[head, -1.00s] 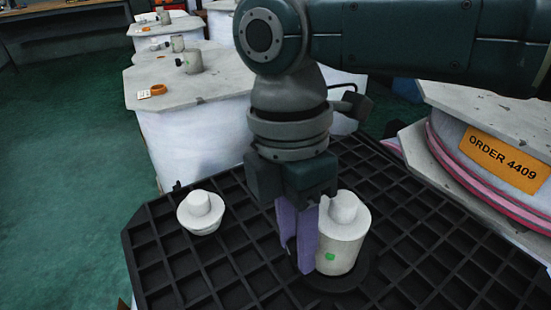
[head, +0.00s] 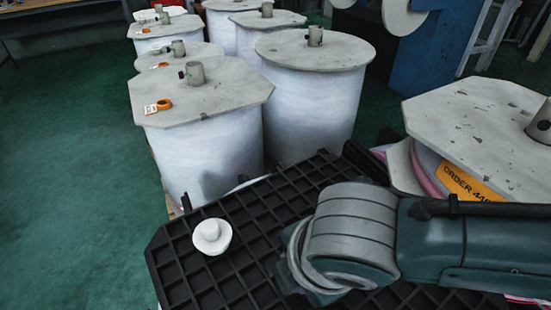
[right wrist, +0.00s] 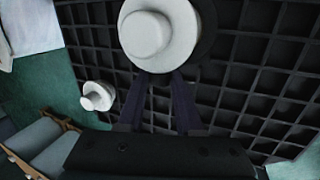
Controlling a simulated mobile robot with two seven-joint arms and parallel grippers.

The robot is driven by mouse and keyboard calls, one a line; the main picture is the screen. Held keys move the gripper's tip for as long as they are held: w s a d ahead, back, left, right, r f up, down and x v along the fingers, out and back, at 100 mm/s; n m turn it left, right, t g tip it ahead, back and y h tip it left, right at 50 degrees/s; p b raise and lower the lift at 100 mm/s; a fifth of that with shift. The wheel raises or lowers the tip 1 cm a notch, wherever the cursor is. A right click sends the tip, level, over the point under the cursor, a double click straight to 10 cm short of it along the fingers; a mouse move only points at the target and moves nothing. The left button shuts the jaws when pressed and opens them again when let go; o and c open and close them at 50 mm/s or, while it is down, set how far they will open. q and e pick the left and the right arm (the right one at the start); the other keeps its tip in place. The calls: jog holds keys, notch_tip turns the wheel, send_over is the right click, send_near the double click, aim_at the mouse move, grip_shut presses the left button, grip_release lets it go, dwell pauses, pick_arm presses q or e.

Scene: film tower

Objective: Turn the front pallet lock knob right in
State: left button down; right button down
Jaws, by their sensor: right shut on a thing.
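A white post (right wrist: 158,33) with a round cap stands on the black grid pallet (right wrist: 250,105) in the right wrist view. My right gripper (right wrist: 158,80) reaches the near side of this post with its two dark purple fingers. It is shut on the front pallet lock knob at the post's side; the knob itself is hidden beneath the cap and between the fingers. In the head view my right wrist covers the post and the fingers. My left gripper is not in view.
A smaller white capped piece (head: 211,236) sits on the pallet's left part. Large white film rolls with grey lids (head: 310,52) stand behind. A roll with an orange order label (head: 470,185) is at the right. Green floor (head: 70,150) is clear at the left.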

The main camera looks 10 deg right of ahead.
jog(key=shift+s+t+p, duration=0.1)
jog(key=shift+t+p, duration=0.2)
jog(key=shift+t, duration=0.3)
jog(key=shift+y, duration=0.3)
jog(key=c, duration=0.6)
grip_release()
jog(key=shift+p+v, duration=2.3)
jog(key=shift+v, duration=2.6)
jog(key=shift+s, duration=0.1)
